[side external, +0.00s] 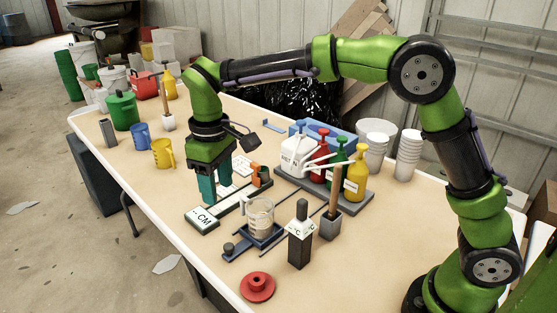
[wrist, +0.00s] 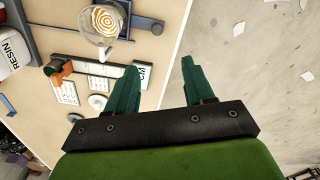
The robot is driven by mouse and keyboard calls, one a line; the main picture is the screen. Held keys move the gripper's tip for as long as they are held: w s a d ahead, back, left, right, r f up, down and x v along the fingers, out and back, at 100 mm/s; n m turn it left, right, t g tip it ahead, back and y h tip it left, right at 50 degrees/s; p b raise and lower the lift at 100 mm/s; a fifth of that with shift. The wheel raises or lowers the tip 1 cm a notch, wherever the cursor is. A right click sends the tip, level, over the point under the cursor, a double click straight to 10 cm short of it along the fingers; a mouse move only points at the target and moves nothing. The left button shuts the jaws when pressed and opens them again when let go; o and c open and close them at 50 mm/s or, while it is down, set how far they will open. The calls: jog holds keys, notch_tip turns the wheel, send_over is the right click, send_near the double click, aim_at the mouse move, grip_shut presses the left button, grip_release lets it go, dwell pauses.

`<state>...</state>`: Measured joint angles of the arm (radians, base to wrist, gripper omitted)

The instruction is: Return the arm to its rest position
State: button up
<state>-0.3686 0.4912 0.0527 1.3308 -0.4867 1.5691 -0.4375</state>
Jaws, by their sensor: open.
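My gripper (side external: 215,188) is open and empty. It points down over the table near its front edge, just above or beside the white-labelled end of a dark bar (side external: 203,216); the gap to the bar is hard to judge. In the wrist view, the two teal fingers of my gripper (wrist: 157,80) are spread apart with nothing between them. The table edge and floor show between and beyond them.
A clear cup (side external: 260,218) stands on a small dark scale. A tray (side external: 361,197) of pump bottles is behind it. A tool stands in a grey block (side external: 330,225), near a dark labelled post (side external: 299,247). A red spool (side external: 257,286) lies in front. Jugs and stacked cups line the back.

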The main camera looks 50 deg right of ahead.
jog(key=s+d+r+m+t+y, duration=0.1)
jog(key=s+d+r+m+t, duration=0.1)
jog(key=s+d, duration=0.6)
jog(key=s+d+r+m+t+y, duration=0.1)
jog(key=s+d+r+m+t, duration=0.2)
jog(key=s, duration=0.9)
jog(key=d+m+t, duration=0.2)
jog(key=d+m, duration=0.1)
jog(key=d, duration=0.1)
jog(key=shift+s+d+m, duration=0.2)
jog(key=shift+d+m, duration=0.1)
jog(key=shift+d, duration=0.05)
